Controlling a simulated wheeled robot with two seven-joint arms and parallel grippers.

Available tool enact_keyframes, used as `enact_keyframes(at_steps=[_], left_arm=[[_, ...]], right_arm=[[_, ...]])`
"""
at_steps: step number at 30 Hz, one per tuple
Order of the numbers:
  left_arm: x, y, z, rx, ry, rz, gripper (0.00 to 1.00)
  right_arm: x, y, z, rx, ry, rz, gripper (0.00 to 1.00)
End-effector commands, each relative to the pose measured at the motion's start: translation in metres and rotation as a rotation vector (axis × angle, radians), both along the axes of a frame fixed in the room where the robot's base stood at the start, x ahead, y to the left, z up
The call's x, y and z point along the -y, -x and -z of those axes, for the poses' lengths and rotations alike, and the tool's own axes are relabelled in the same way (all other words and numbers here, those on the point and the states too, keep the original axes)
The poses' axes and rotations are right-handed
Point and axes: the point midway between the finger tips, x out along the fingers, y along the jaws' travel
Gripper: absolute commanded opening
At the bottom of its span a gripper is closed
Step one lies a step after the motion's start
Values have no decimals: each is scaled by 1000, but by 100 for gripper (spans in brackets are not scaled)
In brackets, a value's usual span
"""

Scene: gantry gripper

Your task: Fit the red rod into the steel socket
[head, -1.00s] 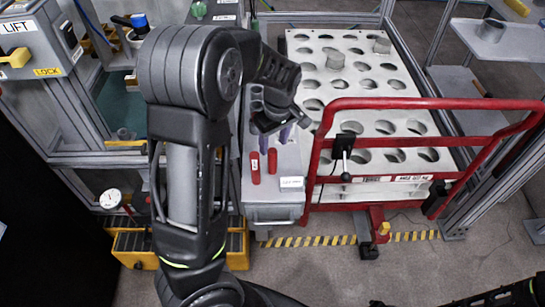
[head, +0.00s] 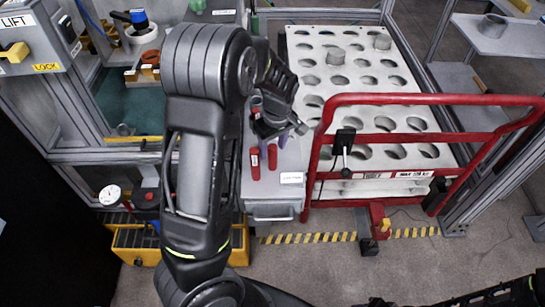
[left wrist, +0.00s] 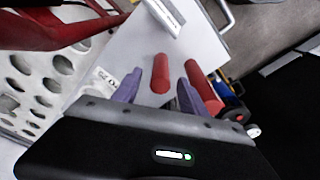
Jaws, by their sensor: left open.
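Two red rods stand on a grey cabinet top, one at the left (head: 255,163) and one at the right (head: 272,157). My left gripper (head: 274,142) is open with purple fingers, just behind and above the rods in the head view. In the left wrist view one red rod (left wrist: 160,73) shows between the open fingers, and the other red rod (left wrist: 203,88) lies outside the right-hand finger. I cannot tell whether the fingers touch a rod. A grey tube-like piece (head: 256,106) shows partly behind the gripper; I cannot tell if it is the steel socket.
A red rail (head: 430,99) stands right of the cabinet, before a pale perforated plate (head: 350,70). The grey cabinet (head: 268,194) has a white label on its top and a handle in front. A yellow tray (head: 135,248) is at lower left.

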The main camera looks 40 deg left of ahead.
Motion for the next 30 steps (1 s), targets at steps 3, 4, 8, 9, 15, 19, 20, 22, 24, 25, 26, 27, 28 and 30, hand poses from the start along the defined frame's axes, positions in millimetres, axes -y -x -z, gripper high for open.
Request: enact_keyframes(at_steps=[3,4,8,9,15,19,20,22,24,25,26,27,28,30], left_arm=[[-2,0,20,-3,1,-1,50],[-3,0,24,-3,0,-1,50],[-4,-1,34,-1,0,-1,50],[-4,-1,34,0,0,-1,50],[-4,-1,34,1,0,-1,50],[-4,-1,34,0,0,-1,50],[-4,-1,34,0,0,-1,50],[-4,-1,34,0,0,-1,50],[-4,-1,34,0,0,-1,50],[-4,-1,34,0,1,-1,50],[-4,-1,34,0,1,-1,50],[-4,-1,34,0,1,-1,47],[-4,-1,34,0,1,-1,45],[-4,-1,34,0,1,-1,39]], right_arm=[[0,0,2,0,0,0,36],[0,0,3,0,0,0,36],[0,0,3,0,0,0,36],[0,0,3,0,0,0,36],[0,0,3,0,0,0,36],[0,0,3,0,0,0,36],[0,0,3,0,0,0,36],[0,0,3,0,0,0,36],[0,0,3,0,0,0,36],[0,0,3,0,0,0,36],[0,0,3,0,0,0,36],[0,0,3,0,0,0,36],[0,0,3,0,0,0,36],[0,0,3,0,0,0,36]])
